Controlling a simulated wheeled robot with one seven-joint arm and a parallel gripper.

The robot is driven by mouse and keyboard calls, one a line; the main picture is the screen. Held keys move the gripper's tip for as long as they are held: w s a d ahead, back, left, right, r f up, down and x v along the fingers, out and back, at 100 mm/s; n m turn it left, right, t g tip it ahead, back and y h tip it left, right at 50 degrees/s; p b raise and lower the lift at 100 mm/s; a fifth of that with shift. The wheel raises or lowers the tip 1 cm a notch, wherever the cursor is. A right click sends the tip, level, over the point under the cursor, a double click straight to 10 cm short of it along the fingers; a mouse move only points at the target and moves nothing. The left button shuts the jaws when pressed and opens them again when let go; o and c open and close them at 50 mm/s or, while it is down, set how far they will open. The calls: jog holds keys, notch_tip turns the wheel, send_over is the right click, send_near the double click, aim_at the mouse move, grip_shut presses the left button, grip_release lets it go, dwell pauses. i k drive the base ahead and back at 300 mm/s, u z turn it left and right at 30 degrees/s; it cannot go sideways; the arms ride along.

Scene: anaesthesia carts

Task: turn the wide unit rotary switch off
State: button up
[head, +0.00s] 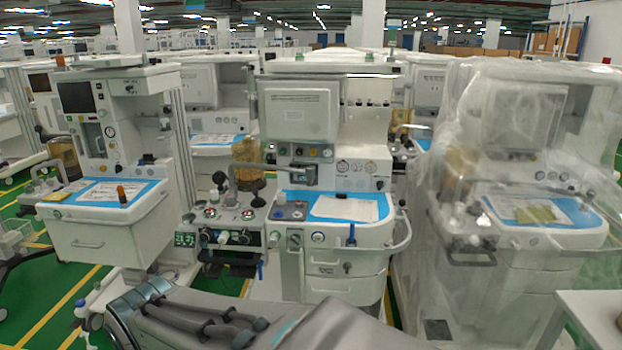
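A wide anaesthesia unit (345,262) with a blue-edged worktop stands in the middle of the head view. On its front edge, below the worktop, I see small round dials or knobs: a dark one (295,241) at the left and a pale round one (318,237) beside it. More knobs sit on the side panel (225,237) to their left. I cannot tell which is the rotary switch, nor its setting. Nothing is seen touching these knobs. My gripper is not in view.
Another unit (100,232) with a drawer stands at the left. A plastic-wrapped unit (525,200) stands at the right. Green floor shows between units.

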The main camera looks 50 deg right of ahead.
aim_at(380, 184)
jog(key=z, duration=0.5)
jog(key=i, duration=1.35)
jog(key=z, duration=1.85)
jog(key=i, duration=0.85)
jog(key=z, duration=0.7)
